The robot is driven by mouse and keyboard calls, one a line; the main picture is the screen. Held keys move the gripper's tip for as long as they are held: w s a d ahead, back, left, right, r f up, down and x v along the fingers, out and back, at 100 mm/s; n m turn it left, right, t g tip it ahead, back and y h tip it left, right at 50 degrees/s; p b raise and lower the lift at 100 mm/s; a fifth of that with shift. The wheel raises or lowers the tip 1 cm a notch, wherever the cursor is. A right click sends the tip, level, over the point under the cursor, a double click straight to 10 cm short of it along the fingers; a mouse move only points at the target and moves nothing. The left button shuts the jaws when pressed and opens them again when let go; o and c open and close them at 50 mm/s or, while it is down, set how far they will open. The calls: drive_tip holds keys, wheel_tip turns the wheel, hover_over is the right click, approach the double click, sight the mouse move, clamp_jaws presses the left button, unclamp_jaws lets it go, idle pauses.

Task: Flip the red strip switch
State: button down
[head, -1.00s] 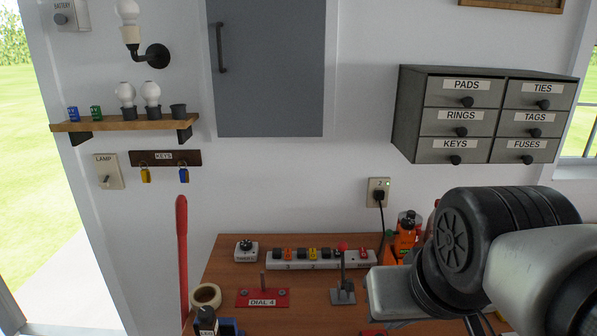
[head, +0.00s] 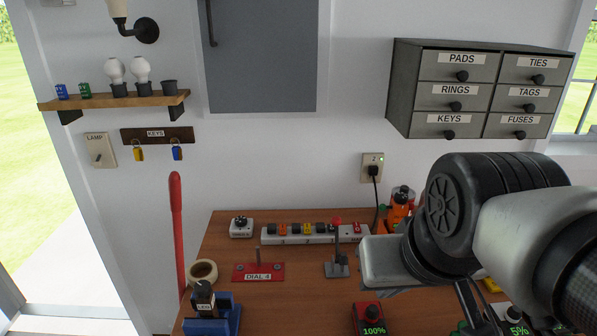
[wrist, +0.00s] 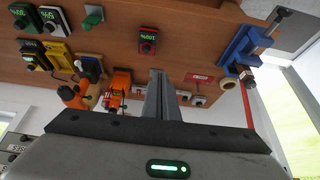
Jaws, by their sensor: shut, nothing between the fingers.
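The white power strip (head: 290,240) lies along the back of the wooden bench, against the wall. It carries black sockets and small coloured switches. A red switch (head: 357,229) sits at its right end; orange-red and yellow ones sit further left. The switch positions are too small to tell. In the wrist view, which looks upside down, the strip (wrist: 196,100) is partly hidden behind my fingers. My gripper (wrist: 158,95) is shut and empty, apart from the strip. In the head view my arm is at the right, and my fingertips are not clear.
A grey lever with a red knob (head: 336,221) stands just in front of the strip.

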idle(0.3)
drive_tip(key=w+d+r, duration=0.1)
drive_tip(key=w+r, duration=0.3)
drive_tip(key=w, duration=0.8)
drive_tip(key=g+b, duration=0.1)
hover_over(356, 223)
drive_tip(key=s, duration=0.6)
wheel_tip(356, 223, down, 16)
drive_tip(key=x, duration=0.4)
drive_tip(key=p+x, duration=0.1)
drive_tip(key=x, duration=0.4)
drive_tip(key=s+x, duration=0.1)
drive_tip(key=x, duration=0.4)
drive_tip(key=shift+f+p, duration=0.15)
drive_tip(key=shift+p, duration=0.2)
